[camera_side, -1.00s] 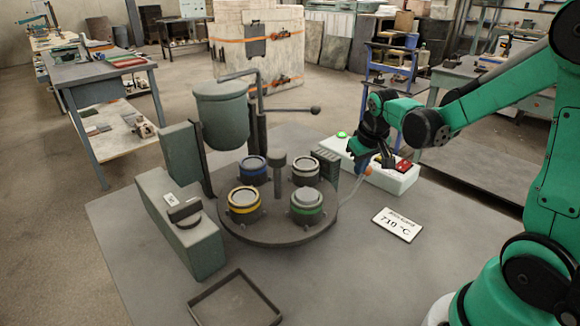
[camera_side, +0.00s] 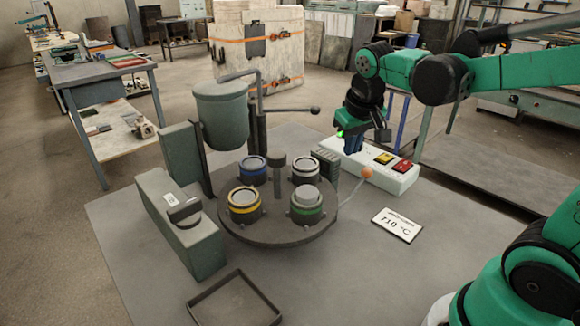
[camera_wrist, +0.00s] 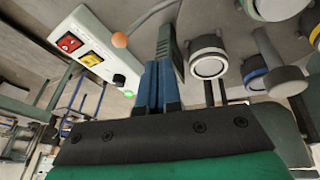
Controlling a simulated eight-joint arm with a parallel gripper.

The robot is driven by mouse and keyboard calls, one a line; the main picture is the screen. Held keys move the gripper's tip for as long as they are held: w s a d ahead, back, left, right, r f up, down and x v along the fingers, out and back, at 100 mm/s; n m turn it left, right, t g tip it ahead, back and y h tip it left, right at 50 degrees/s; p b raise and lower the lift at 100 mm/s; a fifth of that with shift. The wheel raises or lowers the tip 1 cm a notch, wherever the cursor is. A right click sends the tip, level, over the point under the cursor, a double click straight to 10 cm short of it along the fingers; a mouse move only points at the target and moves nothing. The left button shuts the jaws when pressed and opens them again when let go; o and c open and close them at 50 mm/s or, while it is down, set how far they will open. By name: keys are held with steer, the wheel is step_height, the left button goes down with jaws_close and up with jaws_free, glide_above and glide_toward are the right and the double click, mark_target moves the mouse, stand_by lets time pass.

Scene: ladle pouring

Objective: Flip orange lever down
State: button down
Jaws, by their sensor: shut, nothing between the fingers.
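The orange lever (camera_side: 367,173) is a thin rod with an orange ball on its end. It slants up and right from the right edge of the round turntable. Its ball also shows in the wrist view (camera_wrist: 120,40), left of the fingers. My gripper (camera_side: 352,147) has blue fingers, shut and empty, pointing down behind and left of the ball, apart from it. In the wrist view the shut fingers (camera_wrist: 160,70) sit side by side in the middle, with no lever between them.
A white control box (camera_side: 392,178) with red and yellow switches and a green light stands behind the lever. The turntable (camera_side: 262,232) carries several ringed moulds. A ladle pot (camera_side: 221,115) hangs at left. A temperature sign (camera_side: 397,225) lies in front; the table around it is clear.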

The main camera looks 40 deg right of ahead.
mark_target(363, 179)
steer(key=shift+a+v, duration=0.2)
steer(key=shift+v, duration=1.35)
steer(key=s+a+f+n+t+y, duration=0.2)
steer(key=s+a+f+n+t, duration=0.15)
steer(key=a, duration=0.45)
steer(key=w+d+r+n+g+h, duration=0.25)
steer(key=d+n+g, duration=0.4)
steer(key=n, duration=1.35)
steer(key=shift+t+h, duration=0.45)
steer(key=shift+t, duration=0.35)
steer(key=d+f, duration=0.2)
steer(key=f, duration=0.1)
steer(key=w+d+f, duration=0.1)
steer(key=d+f, duration=0.4)
steer(key=f, duration=0.1)
steer(key=shift+w+d+f, duration=0.3)
steer(key=shift+w+f, duration=0.05)
steer(key=shift+w, duration=0.05)
steer(key=shift+w+d+f, duration=0.1)
steer(key=shift+d+f, duration=0.1)
steer(key=shift+d, duration=0.3)
